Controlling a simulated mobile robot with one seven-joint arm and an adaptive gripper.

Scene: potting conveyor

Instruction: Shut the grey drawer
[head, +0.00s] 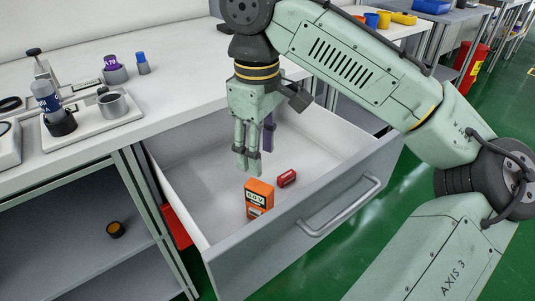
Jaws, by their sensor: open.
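The grey drawer (342,200) is pulled out from under the white counter, and its white inside shows. A metal bar handle (341,207) is on its front. An orange box (259,198) and a small red box (287,178) lie inside the drawer. My gripper (252,163) points down over the drawer's inside, behind the front panel. Its fingers are open and hold nothing. The purple piece beside the fingers (269,137) is partly hidden, and I cannot tell what it is.
The white counter (190,92) holds bottles and a tray with a metal cup (112,103) at left. An open shelf (75,240) with a small dark jar is below. Green floor (480,270) lies at right. A red bin (470,68) stands at the back right.

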